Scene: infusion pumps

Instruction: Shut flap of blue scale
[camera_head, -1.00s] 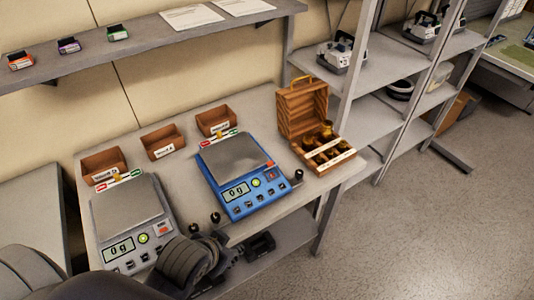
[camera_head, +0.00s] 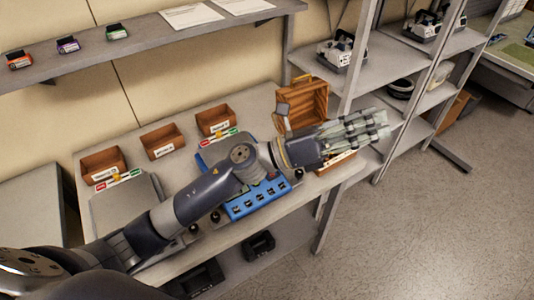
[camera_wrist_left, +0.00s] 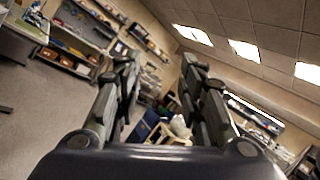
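The blue scale (camera_head: 256,201) stands on the table, mostly covered by my left arm. Its front edge with a row of buttons and part of its left rear edge show; its display is hidden. I cannot make out a flap on it. My left gripper (camera_head: 384,126) is to the right of the scale, above the right end of the table and partly in front of the wooden box. In the left wrist view my gripper's fingers (camera_wrist_left: 160,75) are apart with nothing between them. My right gripper is in neither view.
A grey scale (camera_head: 122,205) stands left, partly behind my arm. Brown bins, including one (camera_head: 162,142), line the table's back. A metal rack (camera_head: 345,75) stands beyond.

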